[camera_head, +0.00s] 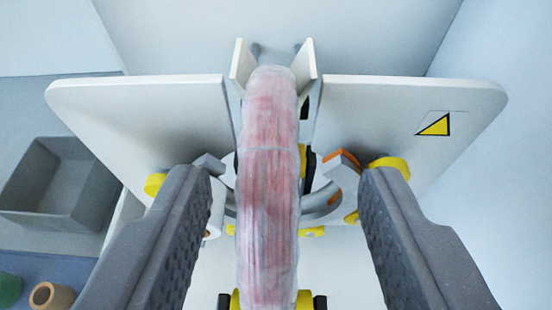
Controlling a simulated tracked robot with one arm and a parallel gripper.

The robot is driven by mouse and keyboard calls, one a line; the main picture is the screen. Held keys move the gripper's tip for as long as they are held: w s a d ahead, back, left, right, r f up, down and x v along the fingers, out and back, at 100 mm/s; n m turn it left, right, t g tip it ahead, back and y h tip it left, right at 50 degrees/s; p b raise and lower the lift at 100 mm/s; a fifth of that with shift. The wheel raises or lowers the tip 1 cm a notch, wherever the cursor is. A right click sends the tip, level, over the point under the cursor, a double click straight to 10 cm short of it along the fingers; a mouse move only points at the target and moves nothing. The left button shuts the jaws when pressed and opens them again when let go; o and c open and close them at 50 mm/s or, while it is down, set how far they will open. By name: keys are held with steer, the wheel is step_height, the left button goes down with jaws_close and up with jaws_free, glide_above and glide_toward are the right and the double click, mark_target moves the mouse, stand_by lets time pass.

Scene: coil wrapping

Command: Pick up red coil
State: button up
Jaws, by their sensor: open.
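The red coil (268,190) stands edge-on in the middle of the camera_head view, wrapped in a pale, cloudy film. It sits upright in the slot of a white wrapping machine (150,110), between two white guide plates at the top. My gripper (285,185) is open, with one dark grey finger on each side of the coil. There is a visible gap between each finger and the coil. The coil's lower end runs out of the bottom of the picture.
The machine's white panels flank the coil; the right one bears a yellow warning triangle (435,125). Yellow rollers and a curved grey ring part (322,203) lie close by the fingers. A grey bin (48,185), a brown roll (48,296) and a green object (8,290) are at left.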

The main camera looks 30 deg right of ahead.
mark_target(268, 152)
steer(key=shift+w+p+x, duration=0.2)
steer(key=shift+p+x, duration=0.45)
steer(key=shift+x, duration=2.6)
steer(key=shift+a+r, duration=0.15)
steer(key=shift+a, duration=0.05)
jaws_close()
